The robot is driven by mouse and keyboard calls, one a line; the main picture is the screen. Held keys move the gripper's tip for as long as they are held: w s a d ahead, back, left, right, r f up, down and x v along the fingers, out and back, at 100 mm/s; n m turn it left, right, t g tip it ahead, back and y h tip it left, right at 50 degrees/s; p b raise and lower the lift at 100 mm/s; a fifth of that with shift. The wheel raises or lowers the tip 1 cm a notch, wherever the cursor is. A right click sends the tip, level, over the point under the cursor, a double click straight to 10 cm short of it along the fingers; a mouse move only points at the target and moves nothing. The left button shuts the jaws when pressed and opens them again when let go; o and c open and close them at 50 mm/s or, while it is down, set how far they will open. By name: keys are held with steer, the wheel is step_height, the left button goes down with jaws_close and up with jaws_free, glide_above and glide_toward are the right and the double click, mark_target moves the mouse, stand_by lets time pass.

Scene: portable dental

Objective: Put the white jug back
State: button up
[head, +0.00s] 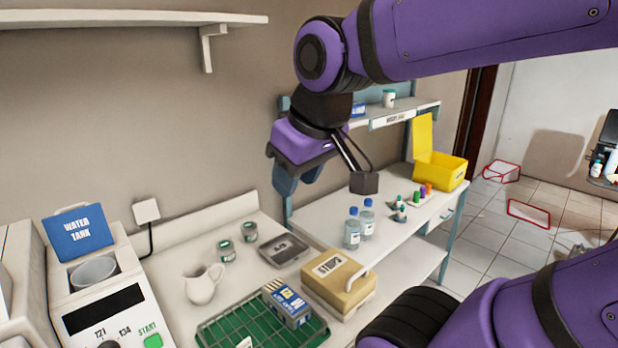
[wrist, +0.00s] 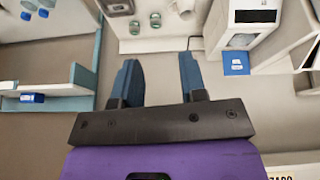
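The white jug (head: 203,284) stands upright on the white counter, left of the green tray, its handle toward the right. In the wrist view, a white shape at the top edge (wrist: 183,6) looks like part of the jug, cut off by the frame. My gripper (head: 288,184) hangs in the air near the wall, above and to the right of the jug and well apart from it. In the wrist view its two blue fingers (wrist: 158,62) are spread with nothing between them.
A sterilizer with a blue "WATER TANK" lid (head: 80,232) stands left of the jug. A bare wall shelf (head: 120,18) hangs at upper left.

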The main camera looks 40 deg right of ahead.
steer(key=shift+s+d+m, duration=0.15)
steer(key=shift+s+m, duration=0.45)
steer(key=shift+s, duration=0.6)
